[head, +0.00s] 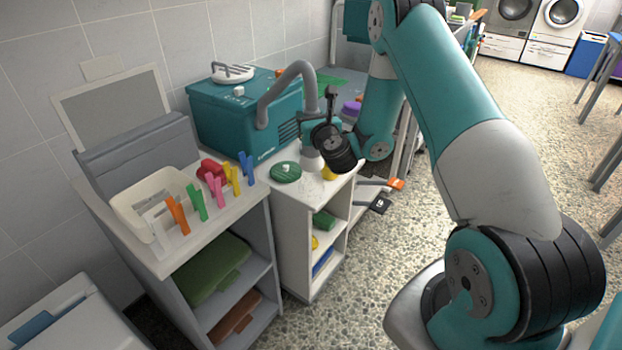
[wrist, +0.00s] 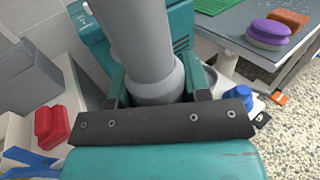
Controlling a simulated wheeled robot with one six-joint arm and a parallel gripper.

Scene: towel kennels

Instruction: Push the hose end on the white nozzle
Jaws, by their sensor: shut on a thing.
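A grey hose (head: 287,82) arches from the front of the teal machine (head: 225,120). Its flared, pale grey end (head: 311,159) points down over the white shelf unit. My gripper (head: 317,137) is shut on the hose near this end. In the wrist view the hose (wrist: 135,35) runs down between the two fingers of my gripper (wrist: 157,85), and its wider collar (wrist: 158,90) sits between them. I cannot make out the white nozzle; the hose end and my gripper hide what is directly below.
A green round lid (head: 286,172) lies left of the hose end on the white shelf unit (head: 300,200). A red object (head: 211,170) and several coloured pegs stand on the grey cabinet at left. A purple sponge (wrist: 268,32) lies on a table at right. Open floor lies at right.

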